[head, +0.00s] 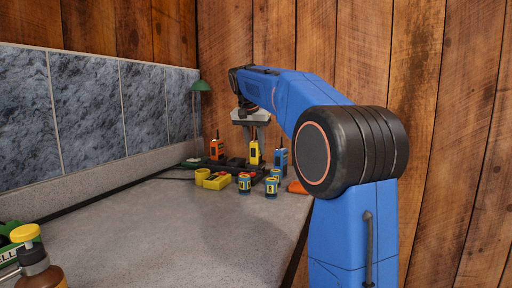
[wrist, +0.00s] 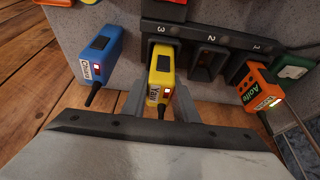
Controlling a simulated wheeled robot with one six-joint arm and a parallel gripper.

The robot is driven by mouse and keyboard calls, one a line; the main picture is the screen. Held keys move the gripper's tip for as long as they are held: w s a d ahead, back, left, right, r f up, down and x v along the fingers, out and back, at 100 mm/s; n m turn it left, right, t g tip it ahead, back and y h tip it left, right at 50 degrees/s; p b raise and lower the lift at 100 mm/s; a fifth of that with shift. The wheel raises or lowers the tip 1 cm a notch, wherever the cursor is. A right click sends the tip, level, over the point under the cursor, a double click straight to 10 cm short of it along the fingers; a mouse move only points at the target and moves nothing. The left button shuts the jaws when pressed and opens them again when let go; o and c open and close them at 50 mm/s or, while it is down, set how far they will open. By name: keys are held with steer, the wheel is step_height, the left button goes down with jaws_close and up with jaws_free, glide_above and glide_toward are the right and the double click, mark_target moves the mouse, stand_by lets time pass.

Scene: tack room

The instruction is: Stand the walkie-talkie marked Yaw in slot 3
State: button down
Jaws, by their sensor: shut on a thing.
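Slot 2 (wrist: 205,65) looks empty.
A blue walkie-talkie (wrist: 98,55) stands left of the rack, apart from it. Yellow-and-blue cans (head: 271,187), a yellow box (head: 217,181) and an orange item (head: 297,187) sit before the rack. The near counter (head: 190,225) is mostly clear.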

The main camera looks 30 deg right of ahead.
steer(key=shift+f, duration=0.5)
steer(key=c, duration=1.7)
jaws_free()
steer(key=shift+v, duration=5.5)
